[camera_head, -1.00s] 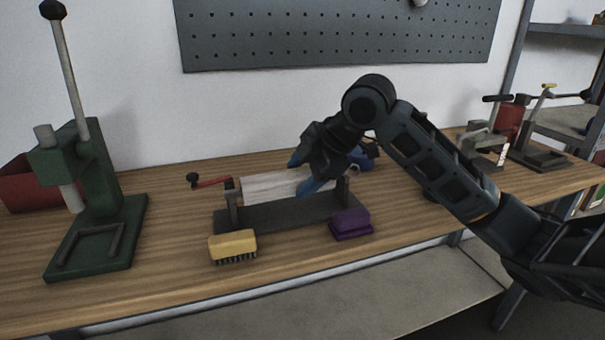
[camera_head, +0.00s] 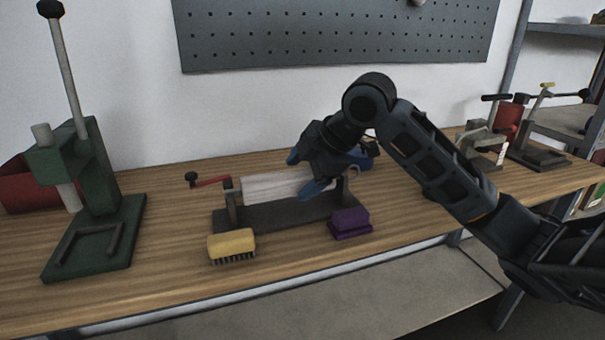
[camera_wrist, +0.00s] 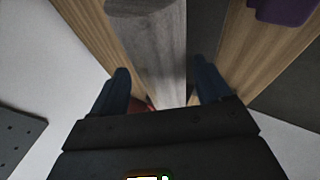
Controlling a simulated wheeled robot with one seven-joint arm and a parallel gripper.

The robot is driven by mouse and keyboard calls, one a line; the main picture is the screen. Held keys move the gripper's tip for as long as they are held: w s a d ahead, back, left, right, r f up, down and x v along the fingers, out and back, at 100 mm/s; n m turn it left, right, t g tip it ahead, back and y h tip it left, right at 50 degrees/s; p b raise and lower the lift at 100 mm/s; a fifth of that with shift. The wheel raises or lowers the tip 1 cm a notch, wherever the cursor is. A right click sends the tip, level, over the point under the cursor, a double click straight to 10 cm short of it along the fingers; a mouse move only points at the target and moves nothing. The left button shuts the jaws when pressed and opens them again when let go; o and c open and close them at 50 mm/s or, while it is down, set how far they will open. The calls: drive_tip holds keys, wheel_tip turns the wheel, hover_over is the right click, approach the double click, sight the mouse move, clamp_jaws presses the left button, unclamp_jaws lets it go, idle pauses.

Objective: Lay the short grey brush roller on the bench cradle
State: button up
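The short grey brush roller (camera_head: 265,187) lies lengthwise over the dark bench cradle (camera_head: 285,216), between its end posts; its right end is partly hidden by my gripper. A red crank (camera_head: 210,182) sticks out at the cradle's left end. My gripper (camera_head: 306,173) is over the right part of the roller, its blue fingers spread. In the wrist view the pale grey roller (camera_wrist: 160,55) runs between the two fingers (camera_wrist: 164,88), with a narrow gap visible beside each. My gripper holds nothing that I can see.
A green press (camera_head: 95,190) and red bin (camera_head: 28,185) stand left. Clamp tools (camera_head: 535,150) stand right. A pegboard (camera_head: 335,35) hangs behind. Bench between press and cradle is clear.

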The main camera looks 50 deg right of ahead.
drive_tip(key=shift+o, duration=1)
drive_tip(key=v, duration=0.7)
drive_tip(key=shift+s+r, duration=0.25)
drive_tip(key=shift+r, duration=0.05)
